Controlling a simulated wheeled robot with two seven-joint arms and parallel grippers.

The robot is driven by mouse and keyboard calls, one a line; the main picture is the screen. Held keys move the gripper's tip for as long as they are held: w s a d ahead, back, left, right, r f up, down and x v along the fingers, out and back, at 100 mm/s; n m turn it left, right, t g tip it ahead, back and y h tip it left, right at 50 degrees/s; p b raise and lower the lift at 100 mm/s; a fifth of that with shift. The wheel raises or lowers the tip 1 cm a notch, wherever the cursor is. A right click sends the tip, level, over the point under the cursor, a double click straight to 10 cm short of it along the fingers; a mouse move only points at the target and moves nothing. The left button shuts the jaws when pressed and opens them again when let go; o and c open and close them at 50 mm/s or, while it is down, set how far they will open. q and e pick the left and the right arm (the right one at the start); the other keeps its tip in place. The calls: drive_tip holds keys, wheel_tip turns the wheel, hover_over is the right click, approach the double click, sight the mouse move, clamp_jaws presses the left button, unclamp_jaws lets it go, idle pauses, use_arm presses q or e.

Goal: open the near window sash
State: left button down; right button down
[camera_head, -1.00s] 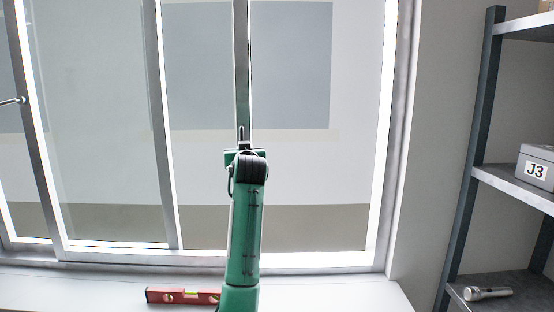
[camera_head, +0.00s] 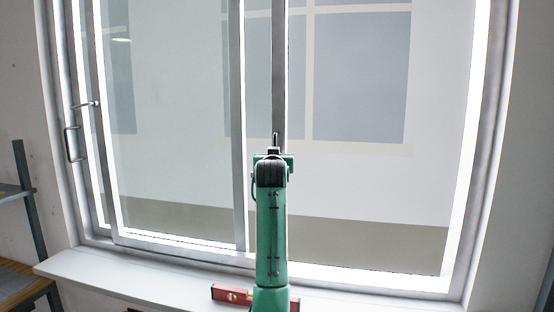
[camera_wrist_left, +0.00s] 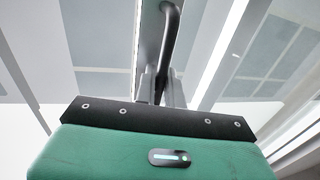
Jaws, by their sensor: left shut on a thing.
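The window (camera_head: 345,275) fills most of the head view. A sash upright (camera_head: 279,60) stands right of the middle, with my left gripper (camera_head: 275,150) in front of it. The gripper is shut on the bar handle (camera_wrist_left: 170,35) on this upright; the dark bar runs up from between the fingers in the left wrist view, where the gripper (camera_wrist_left: 160,90) also shows. A second, paler upright (camera_head: 238,130) stands a little left of it. My arm hides the lower part of the held upright. The right gripper is out of view.
Another handle (camera_head: 72,144) is on the window's left side, with a small metal latch (camera_head: 88,104) above it. A red spirit level (camera_head: 232,294) lies on the white sill (camera_head: 150,280), close beside my arm. A shelf rack (camera_head: 32,210) stands at far left.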

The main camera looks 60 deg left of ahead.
use_arm(q)
drive_tip(key=c, duration=1.6)
unclamp_jaws()
drive_tip(key=shift+s+r, duration=0.1)
drive_tip(key=shift+a, duration=0.1)
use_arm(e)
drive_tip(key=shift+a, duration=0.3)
